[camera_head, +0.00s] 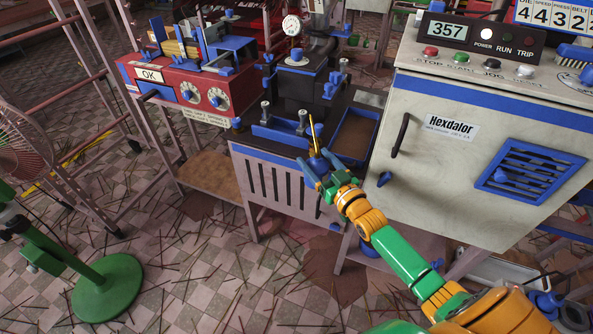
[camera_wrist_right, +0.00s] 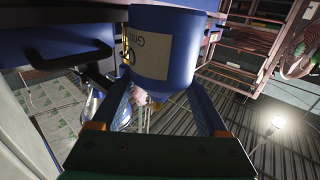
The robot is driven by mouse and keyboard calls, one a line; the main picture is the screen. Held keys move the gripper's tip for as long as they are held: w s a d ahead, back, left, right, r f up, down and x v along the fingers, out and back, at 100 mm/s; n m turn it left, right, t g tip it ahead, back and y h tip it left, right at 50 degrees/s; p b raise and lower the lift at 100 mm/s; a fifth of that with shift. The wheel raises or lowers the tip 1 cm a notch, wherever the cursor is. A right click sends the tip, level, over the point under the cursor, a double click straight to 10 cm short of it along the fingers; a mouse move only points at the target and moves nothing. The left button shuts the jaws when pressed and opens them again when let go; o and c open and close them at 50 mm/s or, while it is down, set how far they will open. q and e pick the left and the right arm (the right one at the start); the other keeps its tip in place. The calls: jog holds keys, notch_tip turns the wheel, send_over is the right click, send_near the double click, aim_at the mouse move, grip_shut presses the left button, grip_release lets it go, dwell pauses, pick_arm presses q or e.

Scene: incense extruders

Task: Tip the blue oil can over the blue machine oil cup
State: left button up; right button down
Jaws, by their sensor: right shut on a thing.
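My right gripper (camera_head: 318,172) is shut on the blue oil can (camera_head: 319,162), which has a thin yellow spout pointing up. The can looks roughly upright, held in front of the dark machine with blue trays. In the right wrist view the gripper's blue fingers (camera_wrist_right: 163,82) flank a blue round body, the can (camera_wrist_right: 165,45), with a pale label whose lettering appears upside down. My left gripper is not in view.
A blue tray (camera_head: 285,136) with metal posts lies just behind the can. The cream Hexdalor cabinet (camera_head: 480,150) stands close on the right. A red control box (camera_head: 190,92) is at the back left. A green fan stand (camera_head: 105,285) stands on the littered floor.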

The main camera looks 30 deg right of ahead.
aim_at(325, 171)
jog(key=r, duration=0.1)
jog(key=d+r, duration=0.1)
jog(key=r+p, duration=0.1)
jog(key=shift+d+m+h, duration=0.25)
jog(key=shift+m+h, duration=0.05)
jog(key=shift+d+p, duration=0.1)
jog(key=shift+p, duration=0.3)
jog(key=s+g+p, duration=0.1)
jog(key=p, duration=0.2)
jog(key=s+f+g+p, duration=0.1)
jog(key=g+p, duration=0.1)
jog(key=p, duration=0.1)
jog(key=s+m+g+p, duration=0.1)
jog(key=g+p, duration=0.1)
jog(key=p, duration=0.1)
jog(key=shift+a+f, duration=0.25)
jog(key=shift+a, duration=0.15)
jog(key=shift+s+a+f+g+p, duration=0.1)
jog(key=shift+s+f+g+p, duration=0.15)
jog(key=shift+f+g+p, duration=0.5)
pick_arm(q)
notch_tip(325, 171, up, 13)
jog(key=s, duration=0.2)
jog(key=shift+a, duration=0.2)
pick_arm(e)
jog(key=shift+s+f+m+g, duration=0.1)
jog(key=shift+f+m+g, duration=0.15)
jog(key=shift+m, duration=0.05)
